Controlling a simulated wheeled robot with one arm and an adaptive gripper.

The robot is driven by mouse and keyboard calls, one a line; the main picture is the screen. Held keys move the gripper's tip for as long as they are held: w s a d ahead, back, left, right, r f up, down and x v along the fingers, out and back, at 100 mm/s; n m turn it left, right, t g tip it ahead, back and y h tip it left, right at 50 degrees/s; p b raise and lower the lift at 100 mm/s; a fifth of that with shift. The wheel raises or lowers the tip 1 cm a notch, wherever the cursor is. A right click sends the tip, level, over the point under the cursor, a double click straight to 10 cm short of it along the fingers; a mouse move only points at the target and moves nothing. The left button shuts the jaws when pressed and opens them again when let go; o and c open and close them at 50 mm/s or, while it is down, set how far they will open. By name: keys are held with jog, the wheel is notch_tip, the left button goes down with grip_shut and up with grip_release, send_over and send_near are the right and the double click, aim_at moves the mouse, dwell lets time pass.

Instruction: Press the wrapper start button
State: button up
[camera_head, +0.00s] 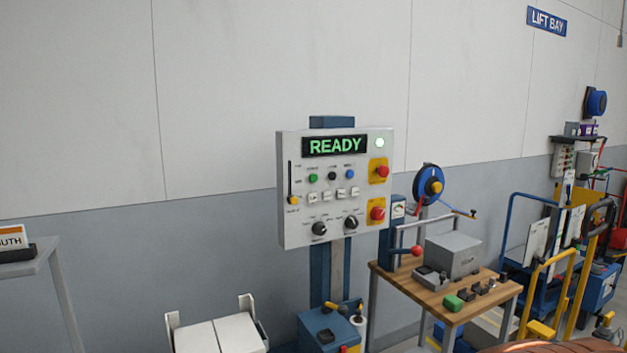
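A light grey control panel (300,222) stands on a blue post against the wall, in the middle of the view. Its display (335,146) reads READY in green, and a round pale green lamp (380,142) is lit beside it. Below are a green button (313,178), a black button (332,176) and a blue button (350,174), with labels too small to read. My gripper is not in view.
A wooden bench (462,312) with a grey box (453,255) and small parts stands right of the panel. Blue and yellow carts (560,290) crowd the far right. A white chair-like item (218,336) sits below left. A grey table (40,262) is at the left edge.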

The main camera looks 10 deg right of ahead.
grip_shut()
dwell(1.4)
